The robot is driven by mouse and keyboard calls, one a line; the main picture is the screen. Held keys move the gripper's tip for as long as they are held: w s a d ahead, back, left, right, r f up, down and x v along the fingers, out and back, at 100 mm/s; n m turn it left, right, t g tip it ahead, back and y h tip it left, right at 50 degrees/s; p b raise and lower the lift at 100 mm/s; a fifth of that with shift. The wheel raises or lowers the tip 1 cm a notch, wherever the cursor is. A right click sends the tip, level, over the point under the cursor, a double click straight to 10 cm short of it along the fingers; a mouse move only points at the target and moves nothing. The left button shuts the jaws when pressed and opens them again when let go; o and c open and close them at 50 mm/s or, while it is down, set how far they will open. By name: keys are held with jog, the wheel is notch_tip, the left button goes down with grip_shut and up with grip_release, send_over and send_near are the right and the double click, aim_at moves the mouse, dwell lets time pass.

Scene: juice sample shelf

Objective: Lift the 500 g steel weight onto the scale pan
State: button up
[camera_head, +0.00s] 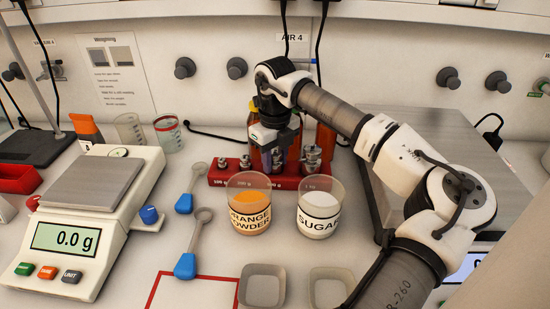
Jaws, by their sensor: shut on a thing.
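The scale (130,210) stands at the left with its bare square steel pan (92,183), and its display reads 0.0 g. A red weight block (222,179) stands at the back middle, partly hidden behind the beakers. My gripper (272,157) points down over the block. It is shut on the steel weight (277,163) between the smaller weights and the largest one. I take it as the 500 g weight; its label is partly hidden. The fingers cover most of it, and I cannot tell whether it is clear of the block. Smaller weights (245,161) and a larger weight (311,157) sit beside it.
An orange powder beaker (250,215) and a sugar beaker (318,218) stand in front of the block. Blue-handled scoops (186,265), empty dishes (262,287) and a blue-capped item (150,215) lie nearby. Bottles (325,140) stand behind. A larger scale (430,130) fills the right.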

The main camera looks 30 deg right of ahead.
aim_at(275, 152)
jog(key=shift+r+p, duration=0.35)
jog(key=shift+r, duration=0.45)
dwell(0.5)
jog(key=shift+r+p, duration=0.5)
jog(key=shift+r, duration=0.5)
